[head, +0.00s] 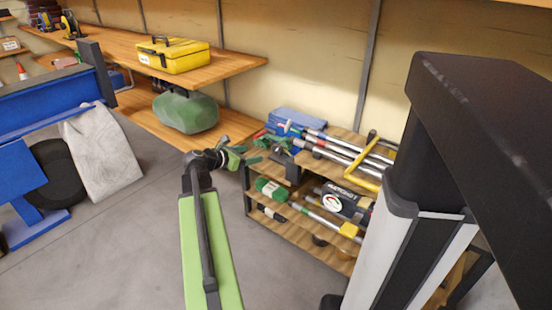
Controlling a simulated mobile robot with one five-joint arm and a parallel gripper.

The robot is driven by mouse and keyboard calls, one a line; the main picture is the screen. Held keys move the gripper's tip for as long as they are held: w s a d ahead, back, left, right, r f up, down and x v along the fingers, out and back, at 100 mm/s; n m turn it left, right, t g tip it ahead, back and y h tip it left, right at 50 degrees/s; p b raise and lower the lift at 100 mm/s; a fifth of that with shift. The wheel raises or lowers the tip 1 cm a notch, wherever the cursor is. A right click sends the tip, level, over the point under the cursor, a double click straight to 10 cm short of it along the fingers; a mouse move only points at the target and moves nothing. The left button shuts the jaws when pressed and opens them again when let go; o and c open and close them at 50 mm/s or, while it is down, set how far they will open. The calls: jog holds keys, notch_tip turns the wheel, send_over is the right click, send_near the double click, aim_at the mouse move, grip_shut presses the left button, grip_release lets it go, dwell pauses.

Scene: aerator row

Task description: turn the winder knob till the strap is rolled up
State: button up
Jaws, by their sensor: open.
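My gripper (240,156) is at the end of my green and black arm, near the middle of the view. Its green fingers are open, and I see nothing between them. It is beside the upper left end of a low wooden rack (312,165). Just beyond the fingers, small green and dark parts (284,158) sit on the rack top. They may belong to the winder, but I cannot make out a knob or a strap there. The gripper partly overlaps this area.
The rack holds metal-shafted tools (345,150), a yellow-handled tool (364,180) and a green item (271,189). A yellow toolbox (173,55) and green bag-like object (186,112) are on wall shelves. Blue equipment (45,110) stands left. Floor (120,245) is clear between.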

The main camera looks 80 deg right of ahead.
aim_at(275, 151)
jog(key=b+x, duration=0.6)
jog(key=x, duration=1)
jog(key=shift+s+d+f, duration=0.2)
jog(key=shift+d+f, duration=0.05)
jog(key=shift+f, duration=0.05)
